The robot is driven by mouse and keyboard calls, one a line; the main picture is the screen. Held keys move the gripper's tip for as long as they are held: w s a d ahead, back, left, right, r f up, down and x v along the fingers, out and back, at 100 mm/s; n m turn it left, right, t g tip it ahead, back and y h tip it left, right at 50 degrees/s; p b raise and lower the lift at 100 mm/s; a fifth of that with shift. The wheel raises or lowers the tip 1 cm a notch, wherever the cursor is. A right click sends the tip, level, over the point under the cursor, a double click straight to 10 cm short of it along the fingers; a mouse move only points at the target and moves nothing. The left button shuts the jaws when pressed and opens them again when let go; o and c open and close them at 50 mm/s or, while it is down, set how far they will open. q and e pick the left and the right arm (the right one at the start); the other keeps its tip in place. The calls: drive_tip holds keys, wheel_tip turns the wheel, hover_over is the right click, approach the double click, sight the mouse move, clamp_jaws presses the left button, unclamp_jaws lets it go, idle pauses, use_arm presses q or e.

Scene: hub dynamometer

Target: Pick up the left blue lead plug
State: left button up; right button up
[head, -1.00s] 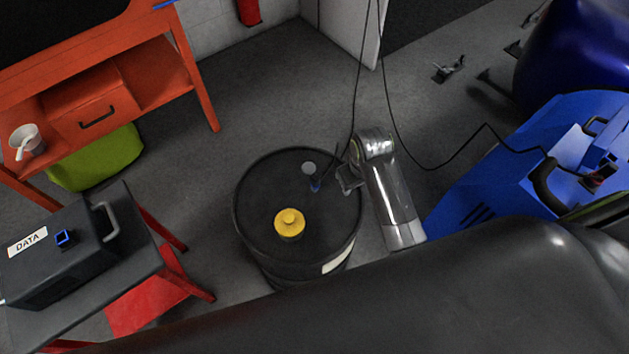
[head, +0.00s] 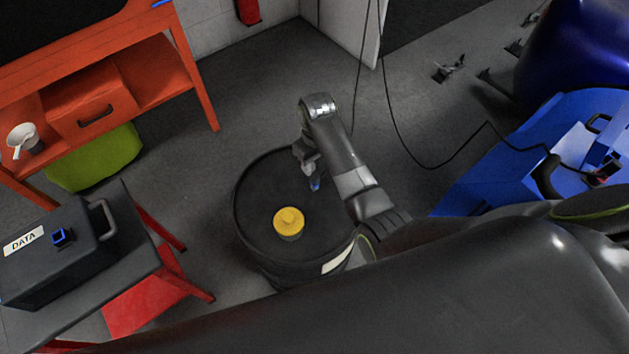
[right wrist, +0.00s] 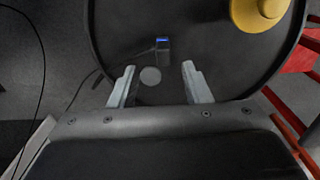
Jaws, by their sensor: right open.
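The blue lead plug (head: 315,184) stands on top of the black drum (head: 258,187), to the right of the drum's yellow cap. In the right wrist view the plug (right wrist: 162,46) shows as a dark body with a blue end, beyond and between the fingertips. My right gripper (head: 311,171) is above the drum, close to the plug in the head view. In the right wrist view the gripper (right wrist: 158,76) is open, with nothing between its fingers but the drum top and a pale round spot. My left gripper is not in view.
The yellow cap (head: 289,222) stands on the drum. A dark DATA box (head: 62,260) with a blue socket (head: 62,237) rests on a stand at left. An orange workbench (head: 160,60) is behind it. A black cable (head: 430,168) runs to the blue machine (head: 500,170) at right.

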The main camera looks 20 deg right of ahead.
sight(314, 175)
drive_tip(key=shift+w+a+f+b, duration=0.1)
drive_tip(key=shift+a+f+b, duration=0.1)
drive_tip(key=shift+f, duration=1.8)
drive_tip(key=shift+a+f+b, duration=0.1)
drive_tip(key=shift+f+b, duration=0.1)
drive_tip(key=shift+f, duration=1.75)
clamp_jaws()
